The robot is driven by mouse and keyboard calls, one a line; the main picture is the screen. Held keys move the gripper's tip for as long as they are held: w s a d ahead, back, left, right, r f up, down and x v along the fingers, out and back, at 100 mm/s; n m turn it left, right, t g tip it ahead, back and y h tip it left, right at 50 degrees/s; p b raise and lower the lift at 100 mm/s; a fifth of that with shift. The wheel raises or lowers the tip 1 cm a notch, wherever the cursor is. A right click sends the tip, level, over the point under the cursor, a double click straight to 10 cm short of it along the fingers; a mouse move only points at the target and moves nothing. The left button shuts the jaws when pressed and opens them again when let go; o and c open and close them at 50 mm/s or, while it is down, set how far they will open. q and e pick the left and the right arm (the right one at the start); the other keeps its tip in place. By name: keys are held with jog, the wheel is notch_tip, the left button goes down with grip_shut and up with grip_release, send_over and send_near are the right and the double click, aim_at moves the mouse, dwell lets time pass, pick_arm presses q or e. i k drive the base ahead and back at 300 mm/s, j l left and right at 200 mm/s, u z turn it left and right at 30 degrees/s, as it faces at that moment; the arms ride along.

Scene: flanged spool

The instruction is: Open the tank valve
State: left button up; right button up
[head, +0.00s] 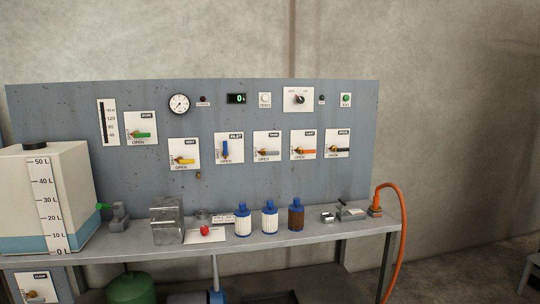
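Several valves with coloured levers sit on white plates on the grey panel (330,100). A grey lever (268,153) lies about level on a plate whose small label may read TANK. A green lever (142,135), yellow lever (186,161), orange lever (304,153) and black lever (341,150) also lie about level. The blue lever (226,150) stands upright. Plates carry the word OPEN below the lever. A translucent tank (75,190) with a litre scale stands at left, blue liquid near its bottom. A small green-handled fitting (104,207) is beside it. Neither gripper shows.
An orange hose (398,240) hangs at the right end. Space before the panel's right side is mostly clear.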

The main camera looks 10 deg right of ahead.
aim_at(264, 152)
jog(key=i+l+u, duration=0.1)
jog(key=i, duration=0.35)
jog(key=i+l+u, duration=0.1)
jog(key=i, duration=0.4)
jog(key=i+l+u, duration=0.1)
jog(key=i+l, duration=0.25)
jog(key=i, duration=0.1)
